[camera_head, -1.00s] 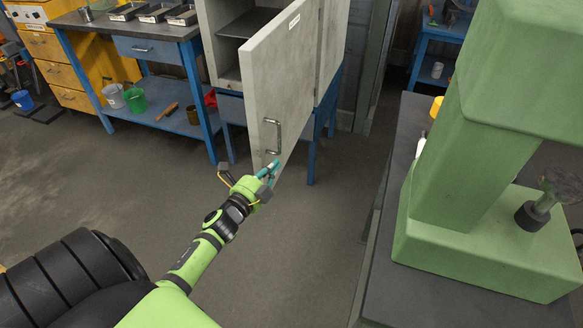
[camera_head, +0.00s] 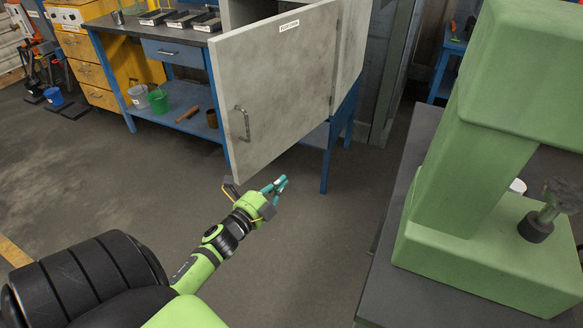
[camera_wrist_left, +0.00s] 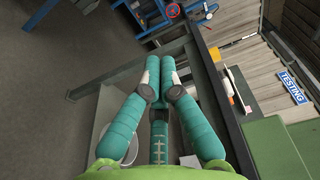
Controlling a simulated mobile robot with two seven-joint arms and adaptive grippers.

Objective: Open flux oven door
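The oven door (camera_head: 285,85) is a large grey panel with a small label near its top. It stands swung open from the grey cabinet, hinged at its right side. Its metal handle (camera_head: 243,122) is a vertical bar near the left edge. My left gripper (camera_head: 276,186), green with teal fingers, is below and right of the handle, apart from it. In the left wrist view its teal fingers (camera_wrist_left: 160,68) come together at their tips, with nothing seen held. My right gripper is out of view.
A blue workbench (camera_head: 170,48) with trays and buckets stands left of the cabinet. A green machine (camera_head: 470,190) on a dark table (camera_head: 400,250) fills the right side. The floor between is clear. A "TESTING" sign (camera_wrist_left: 291,87) shows in the wrist view.

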